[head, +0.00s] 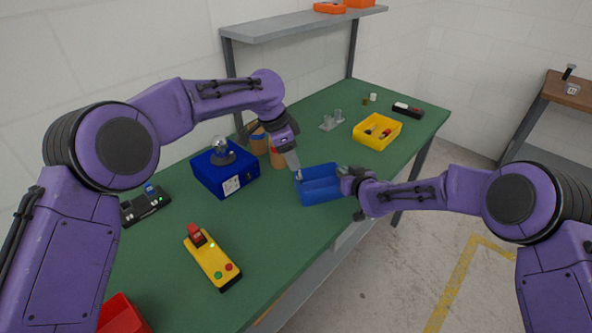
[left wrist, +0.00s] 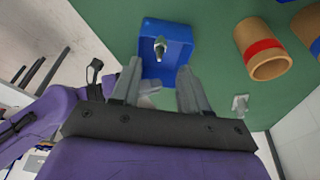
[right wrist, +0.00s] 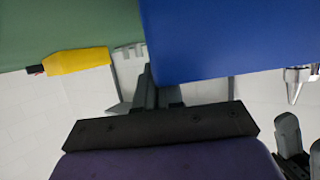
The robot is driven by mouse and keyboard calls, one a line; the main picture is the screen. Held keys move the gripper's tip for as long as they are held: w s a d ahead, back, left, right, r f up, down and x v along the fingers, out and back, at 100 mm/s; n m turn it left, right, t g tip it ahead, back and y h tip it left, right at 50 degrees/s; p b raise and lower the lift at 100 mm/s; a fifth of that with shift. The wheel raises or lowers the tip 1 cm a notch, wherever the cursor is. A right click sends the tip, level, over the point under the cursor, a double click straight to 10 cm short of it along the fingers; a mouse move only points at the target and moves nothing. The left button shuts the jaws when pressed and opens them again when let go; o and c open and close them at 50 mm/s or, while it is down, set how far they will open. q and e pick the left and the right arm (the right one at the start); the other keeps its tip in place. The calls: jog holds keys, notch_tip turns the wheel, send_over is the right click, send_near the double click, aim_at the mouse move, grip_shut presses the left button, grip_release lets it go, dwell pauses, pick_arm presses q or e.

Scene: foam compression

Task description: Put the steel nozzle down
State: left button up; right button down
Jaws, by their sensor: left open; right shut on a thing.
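The steel nozzle (left wrist: 160,46) stands in the blue tray (left wrist: 176,72) in the left wrist view, tip toward my left gripper. In the right wrist view the nozzle (right wrist: 297,82) shows beside the tray's blue wall (right wrist: 230,40). In the head view the tray (head: 322,195) is near the table's front edge. My left gripper (head: 293,161) is open, its fingers apart from the nozzle. Its fingers also show in the left wrist view (left wrist: 160,88). My right gripper (head: 347,172) is shut on the tray's right side; its fingertips are partly hidden.
A yellow control box (head: 212,261) lies front left.

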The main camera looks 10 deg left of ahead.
aim_at(300, 173)
pick_arm(q)
jog(key=v, duration=0.5)
jog(key=shift+r, duration=0.25)
dwell(0.3)
jog(key=shift+o, duration=0.6)
jog(key=w+d+f+n+t, duration=0.1)
jog(key=f+n, duration=0.2)
jog(key=f, duration=0.1)
jog(key=d+f+n+t+y, duration=0.1)
jog(key=f+n, duration=0.3)
jog(key=w+d+f+n+y, duration=0.1)
jog(key=d+f+n, duration=0.1)
jog(key=f, duration=0.3)
jog(key=shift+w+n+t, duration=0.3)
jog(key=shift+n+t, duration=0.1)
jog(key=shift+n, duration=0.3)
jog(key=shift+s, duration=0.15)
grip_shut()
